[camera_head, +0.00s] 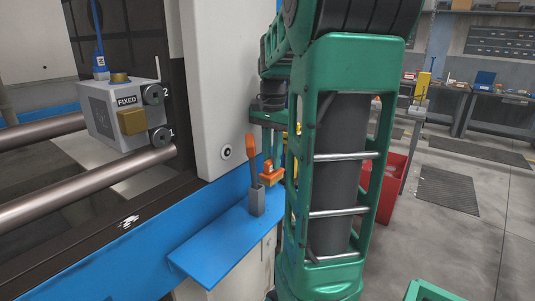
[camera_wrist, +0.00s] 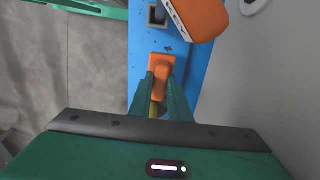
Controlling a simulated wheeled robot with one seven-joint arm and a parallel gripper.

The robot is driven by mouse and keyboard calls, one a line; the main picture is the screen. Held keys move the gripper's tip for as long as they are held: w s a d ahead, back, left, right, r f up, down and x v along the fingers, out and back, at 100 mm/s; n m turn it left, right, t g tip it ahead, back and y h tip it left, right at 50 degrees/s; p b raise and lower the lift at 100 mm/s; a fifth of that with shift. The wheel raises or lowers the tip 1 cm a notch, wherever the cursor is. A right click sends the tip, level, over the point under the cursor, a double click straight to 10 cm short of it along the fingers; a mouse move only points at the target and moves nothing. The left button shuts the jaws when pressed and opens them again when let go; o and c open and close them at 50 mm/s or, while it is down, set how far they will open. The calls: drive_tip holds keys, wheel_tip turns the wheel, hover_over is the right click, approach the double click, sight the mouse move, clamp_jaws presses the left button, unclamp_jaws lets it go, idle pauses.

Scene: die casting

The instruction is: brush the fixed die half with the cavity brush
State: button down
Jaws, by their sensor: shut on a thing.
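The fixed die half (camera_head: 118,122) is a grey block marked FIXED, between the tie bars at the left of the head view. My gripper (camera_head: 270,158) points down over the blue shelf (camera_head: 212,246), well to the right of the die. It is shut on a small orange-handled tool, taken as the cavity brush (camera_head: 270,174). In the wrist view the brush (camera_wrist: 161,66) lies between the green fingers (camera_wrist: 160,88). Its bristles cannot be made out; my arm hides part of it.
A white machine panel (camera_head: 213,70) stands between gripper and die. A red bin (camera_head: 391,187) is behind my arm. Open floor lies to the right.

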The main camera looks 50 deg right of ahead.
sight(272, 174)
drive_tip(key=shift+f, duration=2.7)
drive_tip(key=shift+f, duration=0.2)
drive_tip(key=c, duration=1.6)
unclamp_jaws()
wheel_tip(272, 174, up, 11)
drive_tip(key=shift+f, duration=0.15)
